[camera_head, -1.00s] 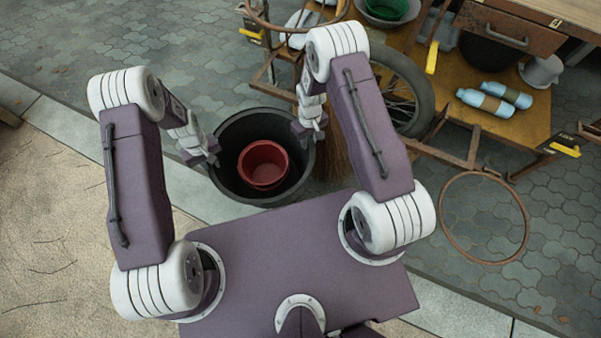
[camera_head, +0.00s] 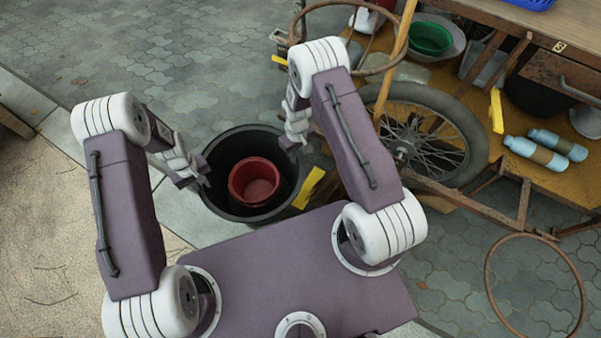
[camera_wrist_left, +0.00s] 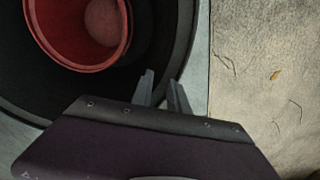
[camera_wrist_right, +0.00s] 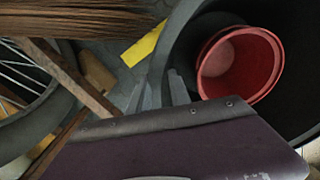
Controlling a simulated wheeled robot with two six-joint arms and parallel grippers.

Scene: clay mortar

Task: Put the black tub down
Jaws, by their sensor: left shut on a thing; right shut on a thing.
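The black tub (camera_head: 245,141) is round and wide, in front of my body in the head view. A red bucket (camera_head: 255,183) sits inside it. My left gripper (camera_head: 203,182) is shut on the tub's left rim; the left wrist view shows its fingers (camera_wrist_left: 161,88) astride the rim (camera_wrist_left: 184,45). My right gripper (camera_head: 293,146) is shut on the rim's right side; in the right wrist view its fingers (camera_wrist_right: 165,90) straddle the wall (camera_wrist_right: 183,58). The tub looks about level. I cannot tell whether its underside touches the ground.
A cart with a spoked wheel (camera_head: 432,140) stands close to the tub's right, with blue bottles (camera_head: 543,149) on its wooden shelf. A rusty hoop (camera_head: 533,285) lies right. A yellow piece (camera_head: 309,187) is beside the tub. Grey paving (camera_head: 180,60) beyond the tub is open.

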